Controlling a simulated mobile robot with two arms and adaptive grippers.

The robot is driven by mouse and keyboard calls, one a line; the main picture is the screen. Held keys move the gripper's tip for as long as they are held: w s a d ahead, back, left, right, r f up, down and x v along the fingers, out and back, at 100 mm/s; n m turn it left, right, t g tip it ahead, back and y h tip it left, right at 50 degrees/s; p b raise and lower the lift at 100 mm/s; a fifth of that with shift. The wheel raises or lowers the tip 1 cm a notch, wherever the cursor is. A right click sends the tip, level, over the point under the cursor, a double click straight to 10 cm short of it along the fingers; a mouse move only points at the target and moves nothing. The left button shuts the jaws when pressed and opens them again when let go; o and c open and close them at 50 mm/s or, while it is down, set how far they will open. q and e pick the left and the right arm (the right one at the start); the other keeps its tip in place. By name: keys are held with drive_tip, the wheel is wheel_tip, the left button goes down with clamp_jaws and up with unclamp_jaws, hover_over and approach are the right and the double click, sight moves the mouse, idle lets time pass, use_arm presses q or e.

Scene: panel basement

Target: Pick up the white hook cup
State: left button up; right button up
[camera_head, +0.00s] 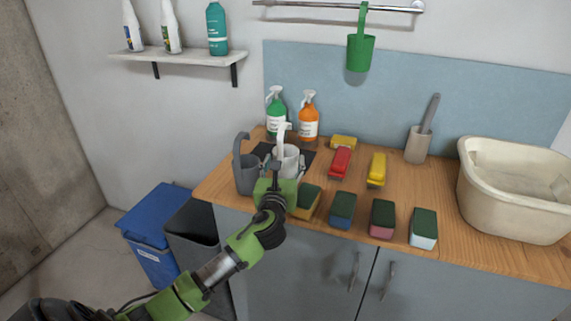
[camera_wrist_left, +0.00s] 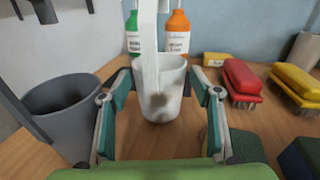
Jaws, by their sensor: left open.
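My left gripper (camera_head: 282,168) is open in front of the cup. In the left wrist view its fingers reach along both sides of the cup, with the cup between them; I cannot tell whether they touch it. My right gripper is not in view.
A grey hook cup (camera_head: 245,176) stands close left of the white one. Green (camera_head: 277,114) and orange (camera_head: 308,118) bottles stand behind. Sponges (camera_head: 343,210) and brushes (camera_head: 377,169) lie to the right, before a beige basin (camera_head: 512,209). A green hook cup (camera_head: 360,53) hangs above.

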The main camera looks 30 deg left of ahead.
use_arm(q)
drive_tip(key=shift+x, duration=1.05)
drive_tip(key=shift+s, duration=0.1)
drive_tip(key=c, duration=0.8)
drive_tip(key=shift+r, duration=0.2)
